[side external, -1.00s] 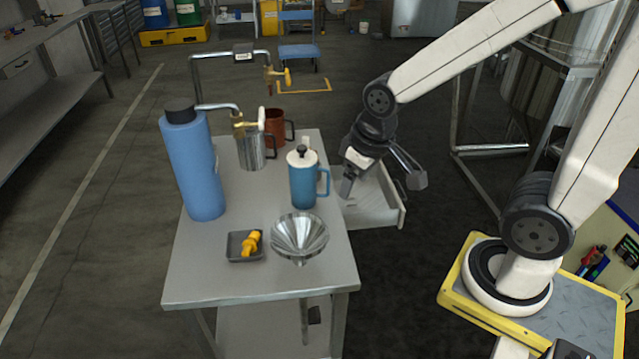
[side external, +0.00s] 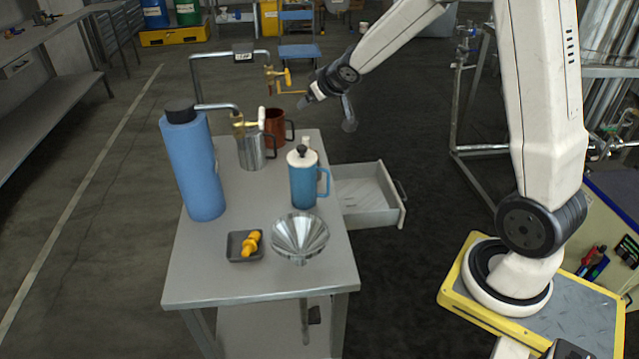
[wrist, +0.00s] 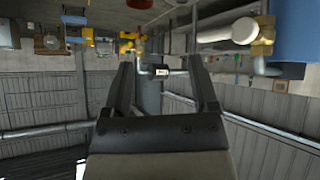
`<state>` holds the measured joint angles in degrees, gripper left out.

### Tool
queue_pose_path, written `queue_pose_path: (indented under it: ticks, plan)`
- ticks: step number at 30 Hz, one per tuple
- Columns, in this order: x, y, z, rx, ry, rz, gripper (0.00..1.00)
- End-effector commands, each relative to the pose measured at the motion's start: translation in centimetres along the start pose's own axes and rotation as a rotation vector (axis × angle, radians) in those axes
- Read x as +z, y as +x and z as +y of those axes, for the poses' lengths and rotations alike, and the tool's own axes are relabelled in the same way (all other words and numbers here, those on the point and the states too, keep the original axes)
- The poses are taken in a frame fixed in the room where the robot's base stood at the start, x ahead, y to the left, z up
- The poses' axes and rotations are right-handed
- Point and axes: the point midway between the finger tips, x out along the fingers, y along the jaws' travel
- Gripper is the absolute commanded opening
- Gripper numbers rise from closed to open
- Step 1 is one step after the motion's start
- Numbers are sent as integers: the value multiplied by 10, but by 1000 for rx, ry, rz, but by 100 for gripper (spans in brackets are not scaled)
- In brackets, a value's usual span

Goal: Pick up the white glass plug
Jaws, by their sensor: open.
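A small pale piece (side external: 306,142), which may be the white glass plug, stands on the metal table behind the blue pot (side external: 303,185). The pot's lid and black knob hide most of it, so I cannot be sure what it is. I cannot make out the plug in the wrist view. My gripper (side external: 328,112) is open and empty, in the air near the table's far right corner, close to the red-brown mug (side external: 275,128). Its two spread fingers also show in the wrist view (wrist: 160,65), with nothing between them.
A blue bottle (side external: 193,165), a steel jug (side external: 251,152), a funnel (side external: 299,235) and a dark tray (side external: 232,250) with a yellow fitting (side external: 251,242) stand on the table. A pipe with valves (side external: 192,80) rises behind. The open drawer (side external: 390,213) juts out right.

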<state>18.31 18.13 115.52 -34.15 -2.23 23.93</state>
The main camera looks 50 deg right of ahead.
Motion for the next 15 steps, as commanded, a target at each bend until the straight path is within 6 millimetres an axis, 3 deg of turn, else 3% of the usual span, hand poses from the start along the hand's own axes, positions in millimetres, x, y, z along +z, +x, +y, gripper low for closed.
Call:
queue_pose_path:
  ticks: [7, 15]
  plan:
    - [-34, 55, 57, -40, 10, 184, 75]
    - [-42, 90, 97, -129, 5, 298, 75]
